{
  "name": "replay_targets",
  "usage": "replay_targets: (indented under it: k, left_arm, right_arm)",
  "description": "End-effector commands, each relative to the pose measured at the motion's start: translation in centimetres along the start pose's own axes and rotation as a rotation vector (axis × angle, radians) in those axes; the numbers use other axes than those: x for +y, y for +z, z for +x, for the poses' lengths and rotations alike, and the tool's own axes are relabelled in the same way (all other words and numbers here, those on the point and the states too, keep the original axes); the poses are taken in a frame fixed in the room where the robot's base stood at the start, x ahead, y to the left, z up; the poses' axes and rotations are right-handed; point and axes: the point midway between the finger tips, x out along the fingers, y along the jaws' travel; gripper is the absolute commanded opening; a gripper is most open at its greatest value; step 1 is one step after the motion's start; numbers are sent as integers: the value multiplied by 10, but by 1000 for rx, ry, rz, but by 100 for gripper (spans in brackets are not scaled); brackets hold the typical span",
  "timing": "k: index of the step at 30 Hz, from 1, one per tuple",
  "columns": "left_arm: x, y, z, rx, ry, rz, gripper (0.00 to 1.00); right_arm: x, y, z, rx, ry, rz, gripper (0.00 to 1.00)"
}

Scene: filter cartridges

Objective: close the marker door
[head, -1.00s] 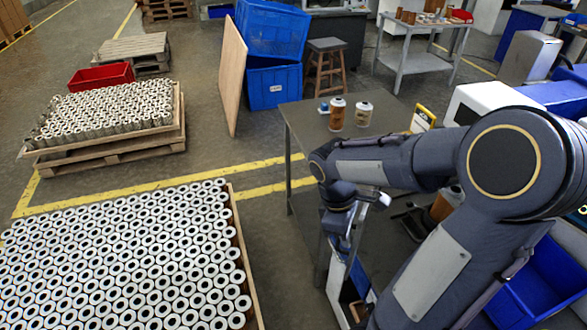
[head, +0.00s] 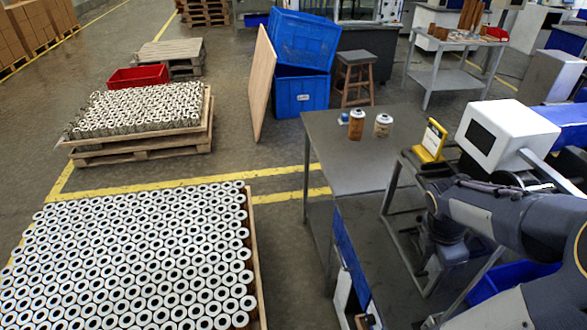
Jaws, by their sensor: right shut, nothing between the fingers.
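A white boxy machine (head: 495,132) with a dark panel on its front stands at the right, by a blue surface; it may be the marker. I cannot make out a door on it or whether one is open. My right arm comes in from the right edge, in front of and below this machine. Its forearm bends down, and my right gripper (head: 424,282) hangs low beside the dark bench, small and partly lost against the dark background. It is shut and empty. My left gripper is not in view.
A yellow stand (head: 431,142) is between the table and the white machine. A blue bin (head: 510,278) lies beneath my right arm. A pallet of filter cartridges (head: 130,260) fills the lower left.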

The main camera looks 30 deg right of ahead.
Motion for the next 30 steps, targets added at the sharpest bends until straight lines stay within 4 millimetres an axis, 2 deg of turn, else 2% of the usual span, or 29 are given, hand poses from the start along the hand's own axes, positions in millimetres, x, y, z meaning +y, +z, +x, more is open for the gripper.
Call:
replay_targets:
  k: [6,16,26,30]
  left_arm:
    - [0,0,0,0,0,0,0]
    - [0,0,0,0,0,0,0]
    - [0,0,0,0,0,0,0]
    - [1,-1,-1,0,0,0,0]
  right_arm:
    - [0,8,2,-2,-2,1,0]
    - [0,11,2,-6,0,3,0]
    - [1,12,1,-7,1,5,0]
    - [8,5,-1,-6,1,1,0]
